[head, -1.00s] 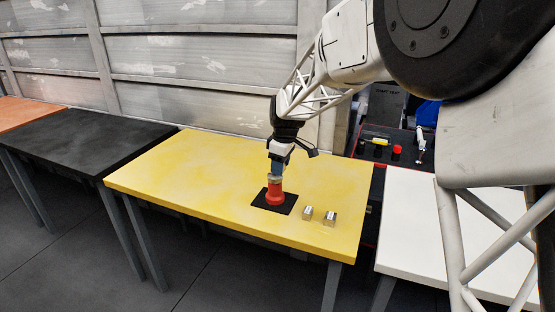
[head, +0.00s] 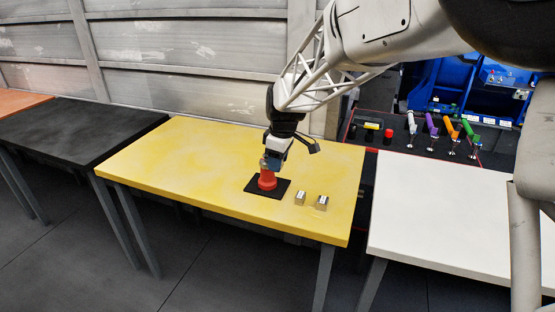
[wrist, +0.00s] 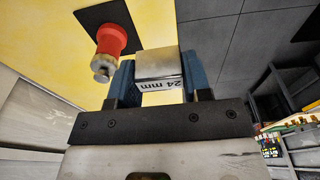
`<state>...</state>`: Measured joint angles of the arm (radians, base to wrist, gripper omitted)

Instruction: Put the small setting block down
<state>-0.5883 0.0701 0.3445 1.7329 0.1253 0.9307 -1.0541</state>
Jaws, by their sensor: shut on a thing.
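My gripper (wrist: 160,66) is shut on a metallic setting block (wrist: 158,64) with a white label reading "24 mm", between its blue fingers. In the head view my gripper (head: 271,163) is above the yellow table (head: 170,172), close over a red cylindrical part (head: 267,182) on a black mat (head: 253,187). The red part, with a metal top, shows beside the held block in the wrist view (wrist: 111,38). Two more small metallic blocks, a left one (head: 300,198) and a right one (head: 322,203), stand on the table right of the mat. The held block appears clear of the table.
The yellow table is bare left of the mat. A white table (head: 430,215) stands to the right and a black table (head: 70,140) to the left. Behind the white table are a dark surface with coloured-handled tools (head: 433,125) and blue bins (head: 440,80).

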